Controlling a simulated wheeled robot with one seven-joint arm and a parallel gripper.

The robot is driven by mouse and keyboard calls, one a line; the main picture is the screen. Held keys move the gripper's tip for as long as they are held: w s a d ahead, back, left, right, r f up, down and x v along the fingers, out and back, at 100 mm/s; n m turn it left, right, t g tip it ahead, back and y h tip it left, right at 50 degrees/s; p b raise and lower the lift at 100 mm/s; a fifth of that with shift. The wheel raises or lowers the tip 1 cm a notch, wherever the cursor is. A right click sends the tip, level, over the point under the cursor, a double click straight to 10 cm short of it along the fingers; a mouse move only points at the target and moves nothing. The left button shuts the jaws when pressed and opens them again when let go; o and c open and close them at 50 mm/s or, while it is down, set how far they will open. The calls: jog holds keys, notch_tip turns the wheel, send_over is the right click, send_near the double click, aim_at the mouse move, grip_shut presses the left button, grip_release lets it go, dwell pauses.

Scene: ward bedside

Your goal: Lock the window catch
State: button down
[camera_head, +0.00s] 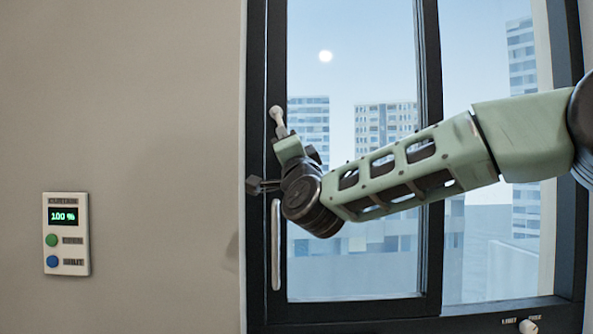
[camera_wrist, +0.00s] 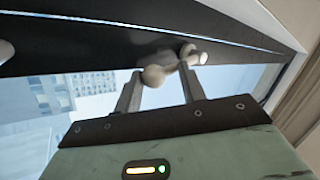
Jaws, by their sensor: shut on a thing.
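The window catch (camera_head: 277,116) is a small pale lever on the dark left upright of the window frame. In the head view its rounded end points up and its lower part meets my gripper (camera_head: 281,136). In the wrist view the catch (camera_wrist: 170,68) shows a round knob and a pivot on the dark frame. My gripper's two grey fingers (camera_wrist: 160,74) stand on either side of the knob, shut on the catch. The fingertips are hard to make out in the head view.
A long pale window handle (camera_head: 276,245) stands upright below the catch, close to my wrist. A wall panel (camera_head: 66,234) reading 100 % has green and blue buttons. A pale knob (camera_head: 528,326) sits at lower right.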

jog(key=shift+a+m+t+h+b, duration=0.25)
jog(key=shift+a+m+h+b, duration=0.15)
jog(key=shift+m+h+b, duration=0.55)
jog(key=shift+a+m+t+h+b, duration=0.2)
jog(key=shift+a+m+h+b, duration=0.35)
jog(key=shift+m, duration=0.85)
jog(key=shift+a+m+t+h+b, duration=0.3)
jog(key=shift+m+h+b, duration=0.15)
jog(key=shift+m+h, duration=0.65)
jog(key=shift+r, duration=0.15)
jog(key=c, duration=0.8)
grip_release()
jog(key=shift+s, duration=0.1)
